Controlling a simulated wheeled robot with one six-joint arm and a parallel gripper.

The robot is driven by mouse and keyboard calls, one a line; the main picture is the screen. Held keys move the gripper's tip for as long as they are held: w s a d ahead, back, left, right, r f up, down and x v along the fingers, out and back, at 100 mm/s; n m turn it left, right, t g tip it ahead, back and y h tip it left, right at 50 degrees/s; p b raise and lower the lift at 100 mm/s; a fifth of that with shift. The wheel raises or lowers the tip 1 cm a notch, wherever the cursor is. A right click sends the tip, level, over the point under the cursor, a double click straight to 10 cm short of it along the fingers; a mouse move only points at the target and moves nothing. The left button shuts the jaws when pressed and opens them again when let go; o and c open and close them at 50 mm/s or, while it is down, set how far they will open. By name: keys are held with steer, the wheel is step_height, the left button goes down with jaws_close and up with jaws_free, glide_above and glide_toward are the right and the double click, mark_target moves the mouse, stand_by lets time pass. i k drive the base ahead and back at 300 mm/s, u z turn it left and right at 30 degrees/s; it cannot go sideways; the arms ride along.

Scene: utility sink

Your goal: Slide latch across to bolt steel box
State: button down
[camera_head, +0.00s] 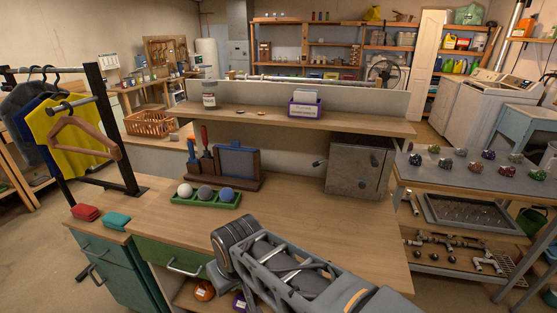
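The steel box (356,172), a worn grey metal cube, stands at the right of the wooden workbench, under the raised shelf. A small dark lever or bolt (319,162) sticks out at its upper left side. A small dark fitting (375,160) shows near its upper right edge. The latch's exact position is too small to tell. My grey arm crosses the front of the bench at the bottom, well short of the box. I see no gripper fingers, so my gripper is not in view.
A green tray (207,202) with several balls and a wooden rack (245,180) with tools stand left of the box. A purple box (305,107) sits on the shelf (270,119) above. The bench top (290,205) between rack and steel box is clear.

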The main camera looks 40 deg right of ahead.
mark_target(362, 183)
steer(key=z, duration=1.95)
steer(key=k, duration=0.65)
steer(key=u, duration=0.7)
steer(key=i, duration=0.95)
steer(key=z, duration=0.05)
